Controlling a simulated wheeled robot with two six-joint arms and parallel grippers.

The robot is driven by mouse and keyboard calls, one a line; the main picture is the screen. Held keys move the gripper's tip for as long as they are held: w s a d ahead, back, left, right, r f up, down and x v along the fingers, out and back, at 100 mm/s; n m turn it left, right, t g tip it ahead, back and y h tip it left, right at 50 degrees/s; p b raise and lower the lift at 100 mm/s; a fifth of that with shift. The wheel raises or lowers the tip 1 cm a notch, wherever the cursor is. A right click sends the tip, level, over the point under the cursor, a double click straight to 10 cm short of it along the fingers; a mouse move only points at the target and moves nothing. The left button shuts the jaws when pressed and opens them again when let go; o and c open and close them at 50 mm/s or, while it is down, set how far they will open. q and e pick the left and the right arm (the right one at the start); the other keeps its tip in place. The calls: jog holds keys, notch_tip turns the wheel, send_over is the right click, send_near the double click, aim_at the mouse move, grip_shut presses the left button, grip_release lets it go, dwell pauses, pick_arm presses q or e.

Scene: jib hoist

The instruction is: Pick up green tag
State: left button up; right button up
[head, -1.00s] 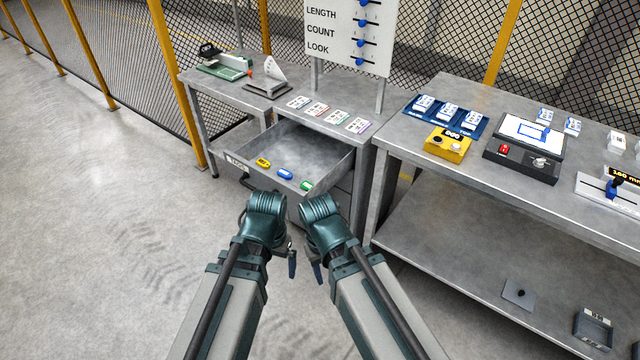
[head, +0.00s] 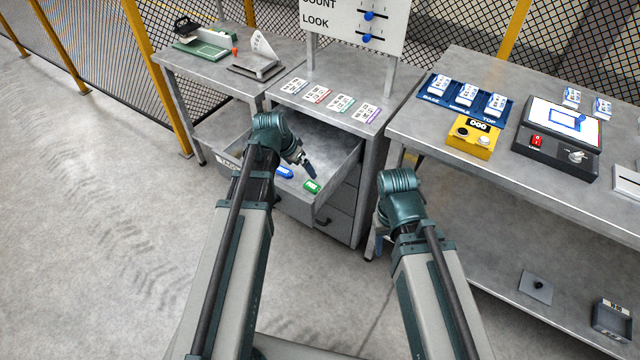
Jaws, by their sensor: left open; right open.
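The green tag (head: 312,186) lies in the open drawer (head: 345,172), near its front. A blue tag (head: 284,172) lies to its left in the same drawer. My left gripper (head: 309,170) is open and empty, pointing down over the drawer just above the green tag; it does not hold the tag. The yellow tag seen earlier is hidden behind my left arm. My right gripper (head: 379,244) is mostly hidden behind its own wrist, to the right of the drawer and in front of the cabinet.
Several printed cards (head: 341,104) lie on the cabinet top behind the drawer. A sign board with blue sliders (head: 368,15) stands above them. The right-hand bench (head: 420,115) carries a blue tray (head: 452,98) and a yellow box (head: 474,138). Open floor lies at left.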

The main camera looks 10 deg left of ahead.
pick_arm(q)
jog(key=b, duration=0.8)
send_over(313, 187)
jog(key=s+a, duration=0.1)
jog(key=s, duration=0.1)
jog(key=shift+a+f, duration=0.1)
jog(key=shift+f, duration=3.9)
jog(key=shift+f, duration=0.1)
jog(key=b+x, duration=0.5)
jog(key=shift+s+f, duration=0.15)
jog(key=c, duration=1.2)
notch_tip(313, 187, up, 10)
jog(key=p, duration=1)
